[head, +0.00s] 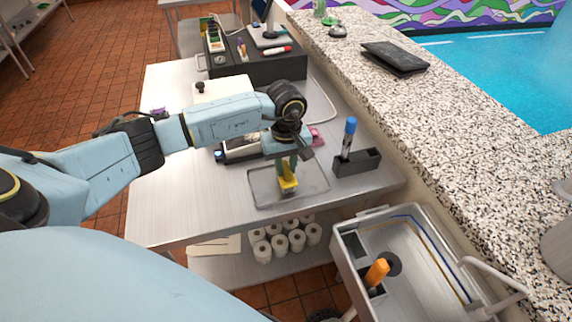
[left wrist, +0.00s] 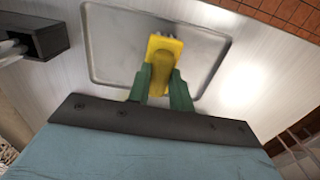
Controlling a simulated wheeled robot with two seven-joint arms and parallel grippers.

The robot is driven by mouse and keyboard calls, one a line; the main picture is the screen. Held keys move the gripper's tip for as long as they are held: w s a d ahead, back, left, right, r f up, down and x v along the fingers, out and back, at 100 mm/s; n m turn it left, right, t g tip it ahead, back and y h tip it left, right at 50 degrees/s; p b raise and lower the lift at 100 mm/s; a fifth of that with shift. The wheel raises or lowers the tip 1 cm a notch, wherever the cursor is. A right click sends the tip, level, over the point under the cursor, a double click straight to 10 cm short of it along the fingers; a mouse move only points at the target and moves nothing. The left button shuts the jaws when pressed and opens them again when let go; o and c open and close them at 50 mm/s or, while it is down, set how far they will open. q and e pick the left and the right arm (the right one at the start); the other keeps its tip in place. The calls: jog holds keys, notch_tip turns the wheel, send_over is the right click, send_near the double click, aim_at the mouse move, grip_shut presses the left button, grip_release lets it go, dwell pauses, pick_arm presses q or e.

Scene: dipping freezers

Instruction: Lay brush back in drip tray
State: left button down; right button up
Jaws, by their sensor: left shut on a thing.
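My left gripper (head: 287,165) is shut on a yellow brush (head: 288,185), its green fingers on either side of it. In the left wrist view the brush (left wrist: 160,65) sits between the fingertips of the left gripper (left wrist: 160,84). The drip tray (head: 258,195) is a shallow grey metal tray on the steel table. The brush is over the tray in both views; I cannot tell whether it touches the tray floor. In the left wrist view the tray's rim (left wrist: 88,40) shows around it. My right gripper is not in view.
A dark holder (head: 357,163) with a blue-topped tool (head: 350,130) stands right of the tray. A stone counter (head: 450,120) borders the table. Paper rolls (head: 285,242) lie on the shelf below.

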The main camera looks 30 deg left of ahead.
aim_at(286, 168)
pick_arm(q)
jog(key=shift+f+b, duration=0.45)
jog(key=shift+f, duration=0.05)
jog(key=c, duration=1.2)
grip_release()
jog(key=shift+r, duration=0.1)
jog(key=shift+o, duration=0.2)
jog(key=shift+r, duration=0.1)
jog(key=shift+r+p, duration=0.95)
jog(key=shift+r, duration=0.45)
jog(key=shift+r+p, duration=1.05)
jog(key=shift+r, duration=0.95)
